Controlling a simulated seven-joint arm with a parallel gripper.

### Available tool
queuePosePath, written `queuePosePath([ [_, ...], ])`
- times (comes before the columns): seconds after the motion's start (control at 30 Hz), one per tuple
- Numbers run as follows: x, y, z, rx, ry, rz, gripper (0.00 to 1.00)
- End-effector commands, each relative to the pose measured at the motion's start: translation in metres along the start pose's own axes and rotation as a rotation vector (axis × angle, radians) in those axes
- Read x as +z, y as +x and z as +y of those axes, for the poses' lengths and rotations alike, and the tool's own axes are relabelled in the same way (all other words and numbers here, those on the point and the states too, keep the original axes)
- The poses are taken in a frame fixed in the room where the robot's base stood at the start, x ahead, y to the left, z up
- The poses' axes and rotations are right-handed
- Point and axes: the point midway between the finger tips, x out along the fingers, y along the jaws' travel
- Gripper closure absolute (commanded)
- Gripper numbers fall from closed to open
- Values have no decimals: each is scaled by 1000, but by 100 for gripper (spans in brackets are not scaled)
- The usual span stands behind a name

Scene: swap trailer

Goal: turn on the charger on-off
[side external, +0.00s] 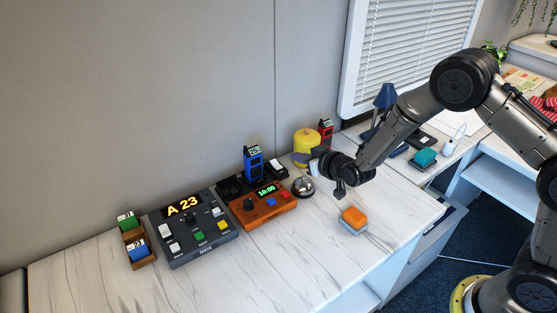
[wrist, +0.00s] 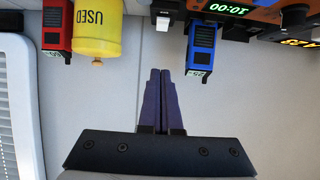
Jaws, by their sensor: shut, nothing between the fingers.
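A black charger base (side external: 232,188) sits at the wall behind the orange console. A blue handheld unit (side external: 253,162) stands by it and hangs upside down in the wrist view (wrist: 200,47). A white piece that looks like a rocker switch (side external: 277,166) is on a black block right of the blue unit; a small white piece also shows in the wrist view (wrist: 162,23). I cannot read its on-off position. My gripper (wrist: 160,72) is shut and empty, its fingers together, pointing toward the wall. In the side view my gripper (side external: 314,166) is above the table, right of the switch and apart from it.
A silver bell (side external: 303,187), a yellow USED container (side external: 306,141) and a red handheld unit (side external: 326,132) are near my gripper. An orange console (side external: 262,208) and a grey A 23 console (side external: 200,244) stand left. An orange-topped block (side external: 354,217) is in front.

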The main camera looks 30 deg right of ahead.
Motion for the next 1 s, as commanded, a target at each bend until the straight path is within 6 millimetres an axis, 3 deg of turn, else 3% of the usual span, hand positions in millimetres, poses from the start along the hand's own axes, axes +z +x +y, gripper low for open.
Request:
queuePosePath([
  [0.17,0,14,0,1,0,-1,100],
  [0.7,1,103,0,0,0,-1,100],
  [1.0,26,125,0,1,0,-2,100],
])
